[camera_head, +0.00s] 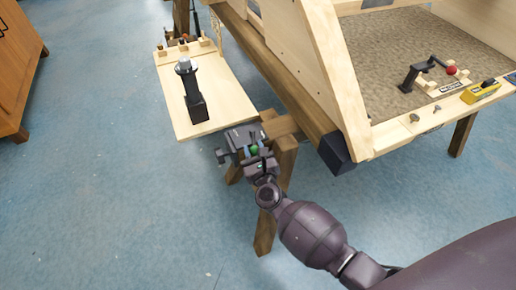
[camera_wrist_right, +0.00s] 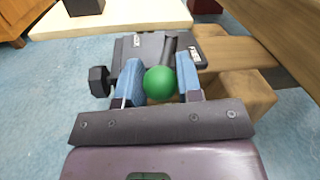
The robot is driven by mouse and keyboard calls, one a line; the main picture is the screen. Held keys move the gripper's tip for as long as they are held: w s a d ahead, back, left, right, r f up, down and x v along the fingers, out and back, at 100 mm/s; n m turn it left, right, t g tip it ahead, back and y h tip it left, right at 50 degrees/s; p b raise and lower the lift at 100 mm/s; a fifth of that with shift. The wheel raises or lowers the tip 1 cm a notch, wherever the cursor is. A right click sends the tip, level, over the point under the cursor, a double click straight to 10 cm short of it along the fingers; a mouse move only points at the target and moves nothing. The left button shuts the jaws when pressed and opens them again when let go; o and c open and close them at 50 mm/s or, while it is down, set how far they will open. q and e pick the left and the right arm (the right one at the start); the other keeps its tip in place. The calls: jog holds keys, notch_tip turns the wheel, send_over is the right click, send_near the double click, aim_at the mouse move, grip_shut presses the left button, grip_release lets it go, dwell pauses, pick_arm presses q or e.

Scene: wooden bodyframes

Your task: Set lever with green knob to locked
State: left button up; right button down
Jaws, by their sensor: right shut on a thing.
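The green knob (camera_head: 254,149) tops a dark lever on a black fixture (camera_head: 240,134) at the end of a wooden beam. My right gripper (camera_head: 250,154) has its fingers around the green knob. In the right wrist view the knob (camera_wrist_right: 160,84) sits between the blue finger pads of my gripper (camera_wrist_right: 160,92), and the lever's dark shaft (camera_wrist_right: 169,48) runs away behind it. Small white labels (camera_wrist_right: 138,40) and (camera_wrist_right: 195,57) mark the fixture's left and right sides; their words are too small to read surely. My left gripper is not in view.
A black hex knob (camera_wrist_right: 98,80) sticks out left of the fixture. The wooden frame (camera_head: 335,90) stands right, with a red-knobbed lever (camera_head: 450,70). Blue floor is open at lower left.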

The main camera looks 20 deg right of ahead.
jog(key=shift+w+a+m+h, duration=0.15)
jog(key=shift+a+m+h, duration=0.1)
jog(key=shift+m+h, duration=0.25)
jog(key=c, duration=0.8)
grip_release()
